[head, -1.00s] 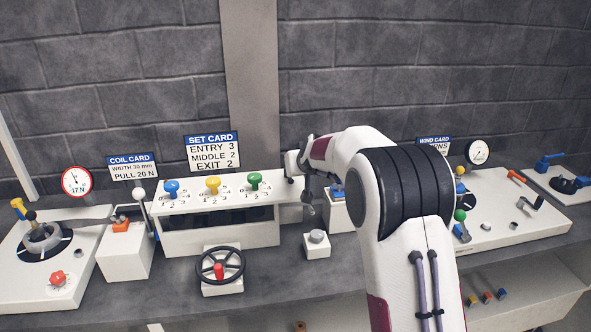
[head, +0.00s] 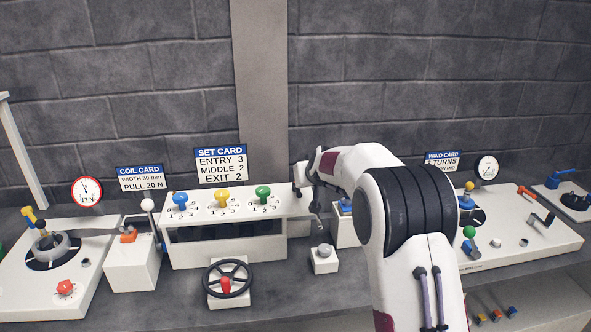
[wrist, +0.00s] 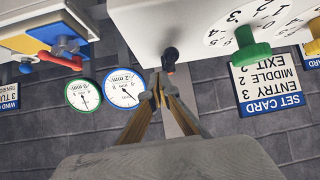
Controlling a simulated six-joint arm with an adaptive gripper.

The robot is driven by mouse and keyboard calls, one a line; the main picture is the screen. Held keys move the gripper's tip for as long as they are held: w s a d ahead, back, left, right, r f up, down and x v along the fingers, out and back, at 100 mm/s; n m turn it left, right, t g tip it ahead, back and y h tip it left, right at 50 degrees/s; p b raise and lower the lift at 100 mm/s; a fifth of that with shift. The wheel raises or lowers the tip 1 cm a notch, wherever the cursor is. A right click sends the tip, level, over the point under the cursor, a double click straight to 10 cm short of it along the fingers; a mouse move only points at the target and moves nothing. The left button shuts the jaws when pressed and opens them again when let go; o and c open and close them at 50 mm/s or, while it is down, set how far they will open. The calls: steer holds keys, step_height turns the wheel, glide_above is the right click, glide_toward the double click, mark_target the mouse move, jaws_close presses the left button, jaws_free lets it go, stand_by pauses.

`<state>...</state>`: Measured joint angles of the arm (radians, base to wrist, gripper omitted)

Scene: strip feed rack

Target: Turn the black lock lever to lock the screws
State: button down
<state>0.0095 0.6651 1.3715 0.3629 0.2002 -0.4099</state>
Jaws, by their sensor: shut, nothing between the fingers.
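The black lock lever (wrist: 170,57) sticks out from the white roller housing in the wrist view, with a small reddish end. It cannot be made out in the head view, where my arm is close by. My gripper (wrist: 158,85) is shut and empty, its fingertips just beside the lever's end; I cannot tell if they touch. In the head view my gripper (head: 318,220) hangs at the right end of the housing (head: 225,252). The blue screw (head: 180,198), yellow screw (head: 222,197) and green screw (head: 263,192) stand on top; the green one shows in the wrist view (wrist: 247,52).
A set card (head: 220,165) stands behind the housing. A black handwheel (head: 227,278) and a small grey-topped block (head: 323,258) stand in front. A blue part with a red lever (wrist: 62,58) and two gauges, green-rimmed (wrist: 83,96) and blue-rimmed (wrist: 123,88), are near my gripper.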

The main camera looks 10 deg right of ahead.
steer(key=shift+d+r, duration=0.4)
steer(key=shift+d, duration=0.1)
steer(key=shift+w+d+r, duration=0.1)
steer(key=shift+d+r, duration=0.55)
steer(key=shift+r, duration=0.3)
steer(key=a+r, duration=0.5)
steer(key=a, duration=0.2)
steer(key=shift+s+r, duration=0.25)
steer(key=shift+s, duration=0.05)
